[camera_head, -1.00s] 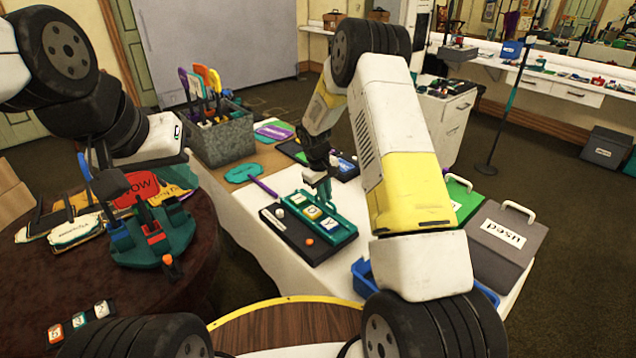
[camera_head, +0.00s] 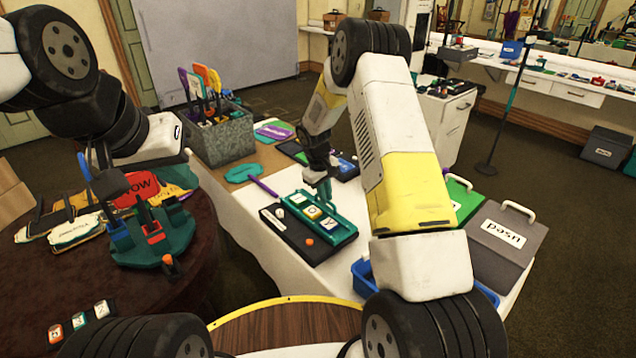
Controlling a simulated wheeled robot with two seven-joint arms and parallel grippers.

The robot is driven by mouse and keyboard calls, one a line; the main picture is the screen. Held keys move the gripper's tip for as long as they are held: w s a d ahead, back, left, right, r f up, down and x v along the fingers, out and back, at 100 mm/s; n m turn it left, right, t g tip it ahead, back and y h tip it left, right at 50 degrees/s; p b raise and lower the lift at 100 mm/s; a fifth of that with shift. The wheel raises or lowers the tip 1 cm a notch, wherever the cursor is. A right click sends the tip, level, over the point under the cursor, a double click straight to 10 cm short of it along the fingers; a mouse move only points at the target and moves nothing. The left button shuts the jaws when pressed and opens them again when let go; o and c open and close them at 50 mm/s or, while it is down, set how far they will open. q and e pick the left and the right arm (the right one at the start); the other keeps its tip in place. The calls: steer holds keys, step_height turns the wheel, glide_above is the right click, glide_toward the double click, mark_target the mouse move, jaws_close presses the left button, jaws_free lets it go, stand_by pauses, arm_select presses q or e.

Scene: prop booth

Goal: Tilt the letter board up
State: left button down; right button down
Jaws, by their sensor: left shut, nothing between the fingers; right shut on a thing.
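The letter board (camera_head: 338,234) is a teal panel with a row of letter tiles, set along the far side of a black tray (camera_head: 305,253) on the white table. It lies low; I cannot tell whether it is slightly tilted. A small white ball and an orange ball are on the tray's near part. My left gripper (camera_head: 103,178) hangs over the round dark table at the left, shut and empty, near a teal stand with coloured clips (camera_head: 152,254).
A grey bin (camera_head: 221,142) of paddles stands behind the board. A teal paddle (camera_head: 243,173) lies left of it. Loose letter tiles (camera_head: 78,319) lie on the round table.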

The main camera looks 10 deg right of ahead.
steer(key=shift+a+r, duration=0.1)
steer(key=shift+r, duration=0.1)
steer(key=shift+s+a+r+t+h, duration=0.35)
steer(key=shift+a+r+t+h, duration=0.15)
steer(key=shift+h, duration=0.2)
steer(key=shift+s+a+r+t+h, duration=0.35)
steer(key=shift+r+t+h, duration=0.1)
steer(key=shift+h, duration=0.25)
steer(key=shift+s+a+r, duration=0.35)
steer(key=shift+s+a, duration=0.15)
steer(key=shift+a, duration=0.25)
steer(key=shift+s+a, duration=0.35)
steer(key=shift+a, duration=0.15)
steer(key=c, duration=1.5)
jaws_free()
steer(key=shift+w, duration=0.1)
steer(key=shift+w+r, duration=0.1)
steer(key=shift+r, duration=0.05)
